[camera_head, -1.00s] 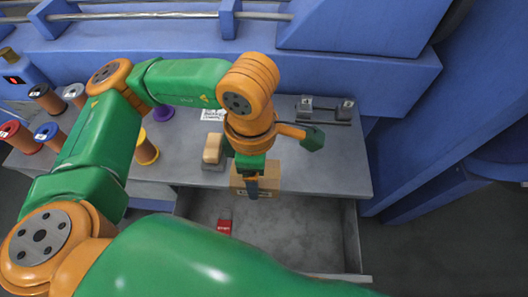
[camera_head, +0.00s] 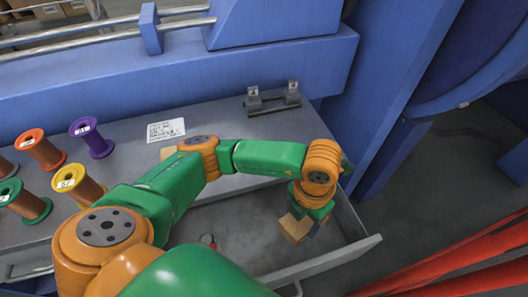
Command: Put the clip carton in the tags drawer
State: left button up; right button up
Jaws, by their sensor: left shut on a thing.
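My left gripper (camera_head: 312,216) is shut on the clip carton (camera_head: 294,229), a small tan cardboard box. The carton hangs tilted at the right part of the open drawer (camera_head: 245,222), near its front right corner. I cannot tell whether it touches the drawer floor. The drawer is grey, pulled out below the bench top, with its front edge (camera_head: 325,260) to the right. No label naming the drawer is readable. My right gripper is not in view.
A small red item (camera_head: 207,239) lies in the drawer, partly hidden by my arm. Spools, such as a purple one (camera_head: 92,140), stand on the left of the bench. A white printed sheet (camera_head: 166,130) and a dark metal fixture (camera_head: 272,98) are behind. The drawer's middle is free.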

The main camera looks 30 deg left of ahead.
pick_arm(q)
jog(key=shift+d+f, duration=0.15)
jog(key=shift+f, duration=0.1)
jog(key=shift+w+f, duration=0.1)
jog(key=shift+f, duration=0.05)
notch_tip(320, 180, down, 10)
jog(key=shift+r+b, duration=0.2)
jog(key=shift+b, duration=0.7)
jog(key=shift+f, duration=0.25)
jog(key=o, duration=1.6)
jog(key=shift+c, duration=0.2)
notch_tip(320, 180, up, 12)
jog(key=shift+f+p, duration=0.25)
jog(key=shift+p, duration=0.95)
jog(key=shift+r, duration=0.5)
